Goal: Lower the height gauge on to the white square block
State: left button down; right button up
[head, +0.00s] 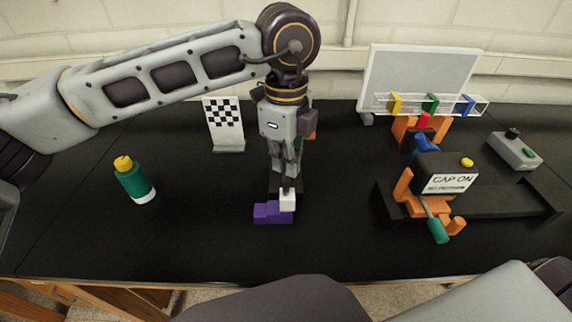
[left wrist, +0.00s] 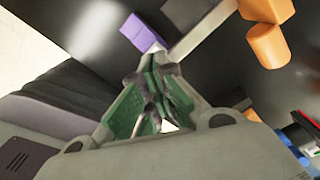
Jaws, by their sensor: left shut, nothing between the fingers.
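My left gripper (head: 287,182) points straight down in the middle of the table, its fingers shut and empty. Its tips are right above or beside the white square block (head: 288,201); whether they touch it I cannot tell. The block sits at the right end of a purple stepped block (head: 267,213), which also shows in the left wrist view (left wrist: 142,33). The height gauge is mostly hidden behind my left gripper; a bit of orange (head: 312,131) beside the wrist may be part of it. In the left wrist view the shut fingers (left wrist: 160,72) show. My right gripper is not in view.
A green bottle with a yellow cap (head: 134,180) stands at left. A checkered board (head: 223,124) stands behind. At right are a black box labelled "CAP ON" (head: 446,174), orange parts and a green-handled tool (head: 437,229). The front left table is clear.

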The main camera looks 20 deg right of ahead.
pick_arm(q)
notch_tip(320, 180, up, 8)
jog(key=p, duration=0.3)
jog(key=shift+f, duration=0.15)
dwell(0.8)
dwell(0.6)
notch_tip(320, 180, up, 9)
jog(key=p, duration=0.9)
jog(key=shift+r+p, duration=0.55)
jog(key=shift+p, duration=0.05)
